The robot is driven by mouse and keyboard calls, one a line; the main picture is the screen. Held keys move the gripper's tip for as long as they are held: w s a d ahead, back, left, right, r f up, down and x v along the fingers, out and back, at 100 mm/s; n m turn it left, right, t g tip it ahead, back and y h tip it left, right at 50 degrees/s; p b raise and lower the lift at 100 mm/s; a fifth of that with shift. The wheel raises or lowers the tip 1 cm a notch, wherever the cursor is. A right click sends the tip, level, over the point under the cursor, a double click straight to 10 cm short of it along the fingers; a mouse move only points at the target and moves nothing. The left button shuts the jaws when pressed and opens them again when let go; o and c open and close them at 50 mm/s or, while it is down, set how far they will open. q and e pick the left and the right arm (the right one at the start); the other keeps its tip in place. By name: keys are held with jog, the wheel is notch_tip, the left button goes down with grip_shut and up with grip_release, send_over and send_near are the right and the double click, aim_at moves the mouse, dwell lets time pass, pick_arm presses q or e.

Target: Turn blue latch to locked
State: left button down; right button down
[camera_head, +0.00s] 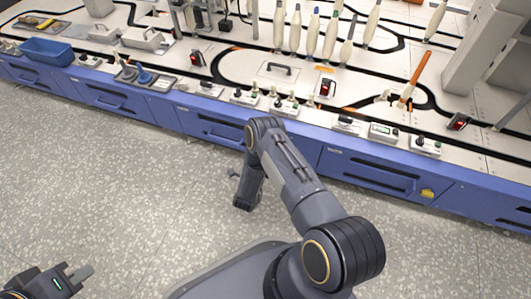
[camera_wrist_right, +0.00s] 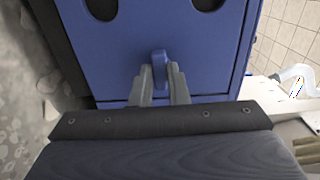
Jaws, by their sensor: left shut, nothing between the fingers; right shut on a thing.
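The blue latch (camera_wrist_right: 160,62) shows in the right wrist view as a small upright tab on a blue panel (camera_wrist_right: 190,50). My right gripper (camera_wrist_right: 161,72) is shut on it, with one grey finger on each side. In the head view I cannot make out the latch, and my right arm covers part of the blue cabinet front. My left gripper (camera_head: 82,273) is at the bottom left of the head view, shut and empty, over the floor and away from the bench.
A long bench with blue drawers (camera_head: 215,128) crosses the head view. On its top are a blue bin (camera_head: 47,52), several white bobbins (camera_head: 312,35), an orange rod (camera_head: 416,75) and small switch boxes along the front edge. The speckled floor (camera_head: 120,190) before it is clear.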

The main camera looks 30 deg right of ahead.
dwell(0.5)
jog(key=c, duration=1.4)
grip_release()
jog(key=p+v, duration=0.2)
jog(key=v, duration=0.5)
jog(key=shift+s+a+p, duration=0.25)
jog(key=shift+s+p, duration=0.05)
jog(key=shift+p, duration=0.1)
